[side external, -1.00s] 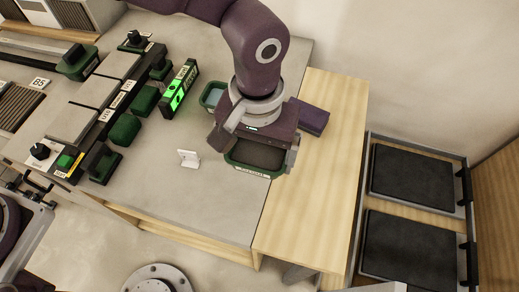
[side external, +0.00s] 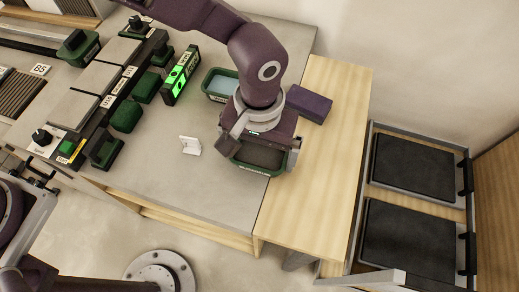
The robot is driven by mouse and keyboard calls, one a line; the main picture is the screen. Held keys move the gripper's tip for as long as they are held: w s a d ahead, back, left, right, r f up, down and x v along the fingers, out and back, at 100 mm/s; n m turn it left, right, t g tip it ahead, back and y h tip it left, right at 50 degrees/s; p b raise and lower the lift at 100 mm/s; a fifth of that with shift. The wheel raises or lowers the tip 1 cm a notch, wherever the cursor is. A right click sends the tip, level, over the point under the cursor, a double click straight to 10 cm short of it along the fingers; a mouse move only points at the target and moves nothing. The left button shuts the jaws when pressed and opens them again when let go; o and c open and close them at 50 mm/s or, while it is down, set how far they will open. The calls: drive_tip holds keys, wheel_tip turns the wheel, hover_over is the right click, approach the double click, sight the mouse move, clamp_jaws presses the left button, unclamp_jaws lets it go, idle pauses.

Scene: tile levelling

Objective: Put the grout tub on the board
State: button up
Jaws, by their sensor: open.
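The grout tub (side external: 262,157), a green rectangular tub with a dark grey filling and a pale label on its near side, is under my gripper (side external: 260,152). It appears at the right edge of the grey worktop, near the seam with the pale wooden board (side external: 325,140). My gripper is open, with one finger at the tub's left side and the other at its right. The gripper body hides the tub's far side. I cannot tell whether the fingers touch it, or exactly what its underside rests on.
A green tub with bluish contents (side external: 219,84) stands just behind my gripper. A purple block (side external: 309,104) lies on the wood at the back. A small white stand (side external: 190,145) is to the left. The near wood is clear. Dark trays (side external: 415,165) are at the right.

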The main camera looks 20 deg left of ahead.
sight(259, 161)
wheel_tip(259, 161, up, 12)
idle(0.3)
drive_tip(key=a+r+t+h, duration=0.1)
drive_tip(key=a+r, duration=0.5)
drive_tip(key=a, duration=0.3)
drive_tip(key=a+r+t, duration=0.1)
drive_tip(key=a+r, duration=0.6)
drive_tip(key=a, duration=0.2)
drive_tip(key=s+a+f+t+y, duration=0.1)
drive_tip(key=s+a+t, duration=0.2)
drive_tip(key=s+a, duration=1)
drive_tip(key=shift+s+a+t, duration=0.2)
drive_tip(key=shift+a+t, duration=0.1)
drive_tip(key=shift+a, duration=0.4)
